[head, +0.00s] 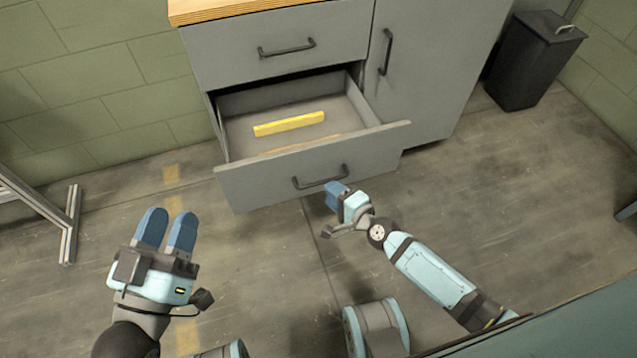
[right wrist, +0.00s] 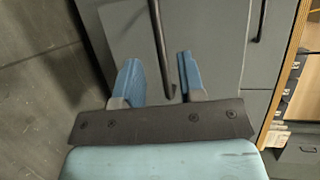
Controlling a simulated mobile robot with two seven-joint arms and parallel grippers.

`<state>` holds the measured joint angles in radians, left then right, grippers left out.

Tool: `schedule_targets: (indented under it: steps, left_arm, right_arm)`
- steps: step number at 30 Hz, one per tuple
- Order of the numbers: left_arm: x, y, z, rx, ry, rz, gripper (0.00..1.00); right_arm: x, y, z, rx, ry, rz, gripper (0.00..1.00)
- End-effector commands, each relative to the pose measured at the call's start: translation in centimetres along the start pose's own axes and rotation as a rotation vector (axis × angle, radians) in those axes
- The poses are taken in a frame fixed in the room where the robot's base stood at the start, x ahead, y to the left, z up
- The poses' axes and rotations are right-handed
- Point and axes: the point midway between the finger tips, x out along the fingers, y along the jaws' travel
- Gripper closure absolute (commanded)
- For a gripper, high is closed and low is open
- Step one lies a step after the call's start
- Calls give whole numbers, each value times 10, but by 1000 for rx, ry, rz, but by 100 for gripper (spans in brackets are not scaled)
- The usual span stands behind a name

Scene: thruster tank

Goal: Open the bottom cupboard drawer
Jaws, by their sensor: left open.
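The grey cupboard's bottom drawer (head: 255,183) is pulled well out, and its inside shows from above. Its dark bar handle (head: 320,178) is on the front panel. My right gripper (head: 335,188) is just in front of the panel, at the right part of the handle. In the right wrist view, my right gripper's blue fingers (right wrist: 160,82) are apart, with the dark handle (right wrist: 159,40) between them and gaps visible beside it. My left gripper (head: 167,225) is open and empty above the floor, left of the drawer.
A yellow bar (head: 289,124) lies inside the drawer. The shut upper drawer (head: 235,50) and a side door (head: 440,70) flank it. A dark bin (head: 528,65) stands at the right. A metal frame (head: 70,225) is at the left. The floor in front is clear.

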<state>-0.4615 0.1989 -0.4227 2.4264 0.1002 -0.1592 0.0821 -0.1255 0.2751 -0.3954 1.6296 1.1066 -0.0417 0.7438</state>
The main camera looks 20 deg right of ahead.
Motion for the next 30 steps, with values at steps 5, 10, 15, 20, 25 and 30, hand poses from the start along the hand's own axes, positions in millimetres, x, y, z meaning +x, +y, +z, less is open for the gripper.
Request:
schedule_targets:
  steps: [5,10,15,20,25,30]
  left_arm:
    - [-1,-1,9,-5,-24,3,57]
    - [-1,-2,15,-8,-44,3,57]
    - [-1,-2,18,-8,-58,2,57]
    - [-1,-2,16,-8,-56,3,57]
    - [-1,-2,15,-6,-52,4,57]
    - [-1,-2,15,-5,-51,4,57]
  right_arm:
    - [35,1,0,2,1,-2,64]
    - [53,0,0,1,1,-2,64]
    - [58,0,0,0,1,0,64]
    - [59,0,0,0,1,0,64]
    - [58,0,0,1,1,0,89]
    - [58,0,0,1,0,0,100]
